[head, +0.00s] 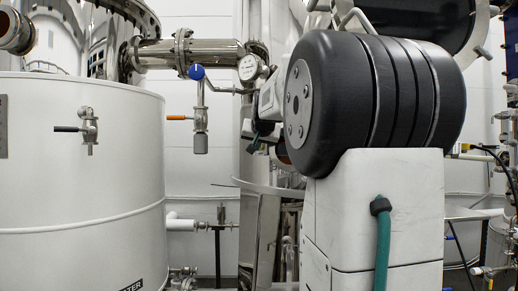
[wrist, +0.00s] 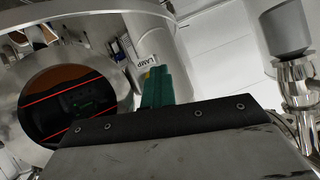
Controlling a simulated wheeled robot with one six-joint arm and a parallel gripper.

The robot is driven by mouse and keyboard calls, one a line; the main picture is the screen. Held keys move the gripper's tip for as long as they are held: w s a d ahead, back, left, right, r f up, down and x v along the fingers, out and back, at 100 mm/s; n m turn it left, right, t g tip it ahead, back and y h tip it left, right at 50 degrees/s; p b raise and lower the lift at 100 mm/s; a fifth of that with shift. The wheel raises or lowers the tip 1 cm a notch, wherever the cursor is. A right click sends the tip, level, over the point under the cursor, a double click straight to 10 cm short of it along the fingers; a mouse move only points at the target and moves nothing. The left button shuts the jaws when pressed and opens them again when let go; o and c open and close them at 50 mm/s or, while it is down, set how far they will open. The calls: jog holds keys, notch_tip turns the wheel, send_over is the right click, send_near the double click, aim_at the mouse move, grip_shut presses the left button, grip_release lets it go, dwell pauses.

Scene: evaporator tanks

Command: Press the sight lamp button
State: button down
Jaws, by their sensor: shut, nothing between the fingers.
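In the wrist view a pale cylindrical housing (wrist: 153,38) carries a white label reading LAMP (wrist: 148,60), seen upside down. My gripper (wrist: 164,72) has green fingers that are shut and empty. Their tips overlap the housing just below the label in the picture. A small yellowish patch (wrist: 147,75) shows beside the fingertips. The lamp button itself is not clearly visible, and the fingers may hide it. I cannot tell whether the tips touch the housing. In the head view my arm hides the lamp area.
A round dark sight glass (wrist: 72,100) with red-orange lines sits left of the fingers in a metal rim. A metal fitting with a grey cap (wrist: 286,27) stands at right. In the head view, a white tank (head: 85,180) and a steel pipe (head: 205,53) with valves stand left of my arm.

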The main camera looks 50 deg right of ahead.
jog(key=shift+a, duration=0.1)
jog(key=s+a, duration=0.1)
jog(key=a, duration=0.5)
dwell(0.5)
